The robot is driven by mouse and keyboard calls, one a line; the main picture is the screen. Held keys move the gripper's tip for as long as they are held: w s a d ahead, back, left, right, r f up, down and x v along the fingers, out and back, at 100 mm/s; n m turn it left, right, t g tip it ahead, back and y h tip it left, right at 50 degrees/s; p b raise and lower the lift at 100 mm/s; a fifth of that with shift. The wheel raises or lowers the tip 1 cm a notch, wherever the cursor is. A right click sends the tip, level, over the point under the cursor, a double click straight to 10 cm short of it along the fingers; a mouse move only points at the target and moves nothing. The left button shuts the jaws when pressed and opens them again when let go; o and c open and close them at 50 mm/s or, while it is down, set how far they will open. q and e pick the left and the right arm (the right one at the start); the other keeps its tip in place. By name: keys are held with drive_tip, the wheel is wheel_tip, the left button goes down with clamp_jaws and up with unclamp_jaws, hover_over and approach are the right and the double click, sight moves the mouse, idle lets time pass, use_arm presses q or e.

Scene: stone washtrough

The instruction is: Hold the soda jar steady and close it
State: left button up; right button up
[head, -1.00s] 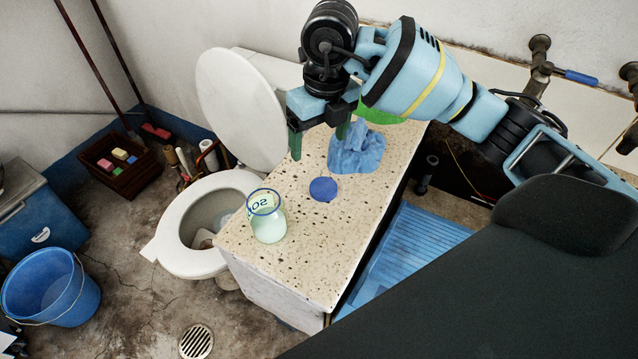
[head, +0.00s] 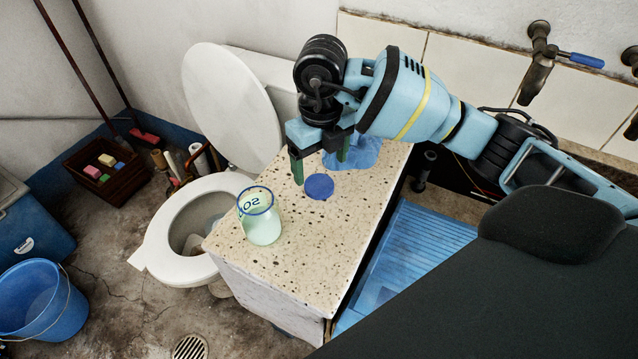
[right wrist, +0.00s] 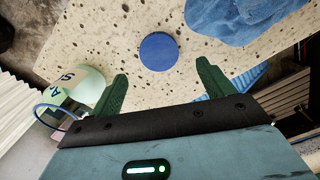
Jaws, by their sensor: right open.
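The soda jar (head: 262,226) is a clear glass jar with a blue rim and pale contents. It stands upright and uncovered on the speckled stone counter (head: 300,262), near its left edge. The blue round lid (head: 319,187) lies flat on the counter, behind and right of the jar. My right gripper (head: 320,172) is open and empty, with its green fingers above the counter close to the lid. In the right wrist view the lid (right wrist: 159,52) shows beyond and between the two fingertips (right wrist: 163,78), and the jar (right wrist: 78,84) is at the left. My left gripper is not in view.
A crumpled blue cloth (head: 358,152) lies on the counter behind the lid. A toilet (head: 185,226) stands left of the counter, with its lid raised. Taps (head: 538,62) stick out from the wall at the right. The front of the counter is clear.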

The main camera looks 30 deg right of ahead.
sight(319, 183)
drive_tip(key=shift+f, duration=0.15)
drive_tip(key=f, duration=0.5)
drive_tip(key=shift+w, duration=0.3)
drive_tip(key=c, duration=1.1)
